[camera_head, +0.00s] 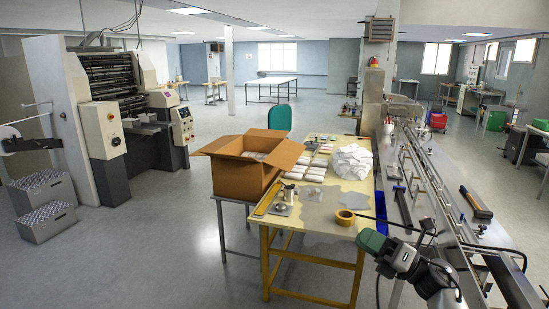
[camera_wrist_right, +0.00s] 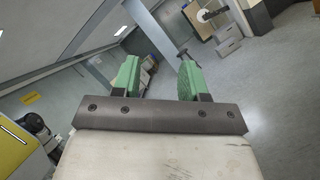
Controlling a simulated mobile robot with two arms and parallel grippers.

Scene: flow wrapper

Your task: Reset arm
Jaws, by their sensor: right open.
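My right gripper (camera_head: 371,243) is at the lower right of the head view, in front of the table's near right corner and beside the long machine. Its green fingers also show in the right wrist view (camera_wrist_right: 157,78), spread apart with nothing between them. The gripper is open and empty. My left gripper and left arm are not in the head view.
A long conveyor machine (camera_head: 425,180) runs along the right.

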